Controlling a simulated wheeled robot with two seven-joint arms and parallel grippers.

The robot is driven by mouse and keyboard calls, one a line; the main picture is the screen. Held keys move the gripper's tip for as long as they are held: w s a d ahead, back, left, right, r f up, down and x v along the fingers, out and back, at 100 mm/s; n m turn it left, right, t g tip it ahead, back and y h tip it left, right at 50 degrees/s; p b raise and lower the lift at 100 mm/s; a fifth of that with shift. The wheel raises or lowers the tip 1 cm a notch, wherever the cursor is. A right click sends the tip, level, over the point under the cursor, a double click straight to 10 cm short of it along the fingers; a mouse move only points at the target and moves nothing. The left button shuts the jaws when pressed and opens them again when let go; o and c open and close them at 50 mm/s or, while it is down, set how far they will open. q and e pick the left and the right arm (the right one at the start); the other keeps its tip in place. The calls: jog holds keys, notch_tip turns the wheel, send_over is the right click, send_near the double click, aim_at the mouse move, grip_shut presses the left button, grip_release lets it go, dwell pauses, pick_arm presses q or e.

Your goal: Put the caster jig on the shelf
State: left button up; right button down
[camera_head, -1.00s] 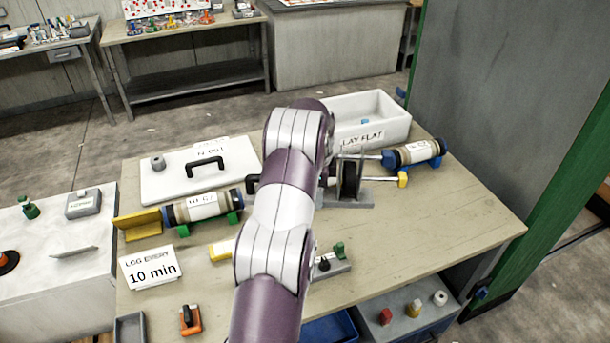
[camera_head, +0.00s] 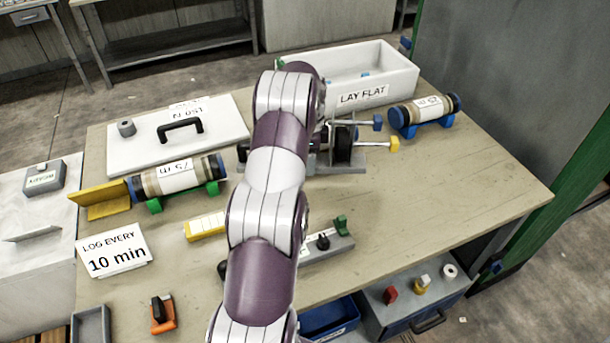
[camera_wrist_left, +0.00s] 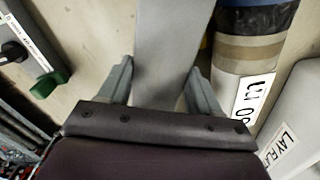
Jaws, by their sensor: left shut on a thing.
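A grey fixture, seemingly the caster jig (camera_head: 352,168), stands mid-bench with a black disc and rods ending in blue and yellow knobs. My left arm hides its left part. In the left wrist view my left gripper (camera_wrist_left: 165,95) is shut on a flat grey bar (camera_wrist_left: 165,45), apparently part of this jig. A tan core liner (camera_wrist_left: 245,60) with a blue end lies beside the bar. The head view hides my left fingers behind the arm. A low grey shelf-like surface (camera_head: 440,305) shows under the bench's front right edge; which shelf is meant, I cannot tell.
A white LAY FLAT tray (camera_head: 395,72) stands behind the jig. Labelled liners rest on blue (camera_head: 425,112) and green (camera_head: 180,175) supports. The bench's right front is clear.

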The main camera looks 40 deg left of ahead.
aim_at(309, 184)
pick_arm(q)
notch_tip(309, 184, down, 7)
jog(key=shift+d+r+p, duration=0.1)
jog(key=shift+r+p, duration=0.05)
jog(key=shift+p, duration=0.3)
jog(key=o, duration=1.6)
jog(key=shift+s, duration=0.1)
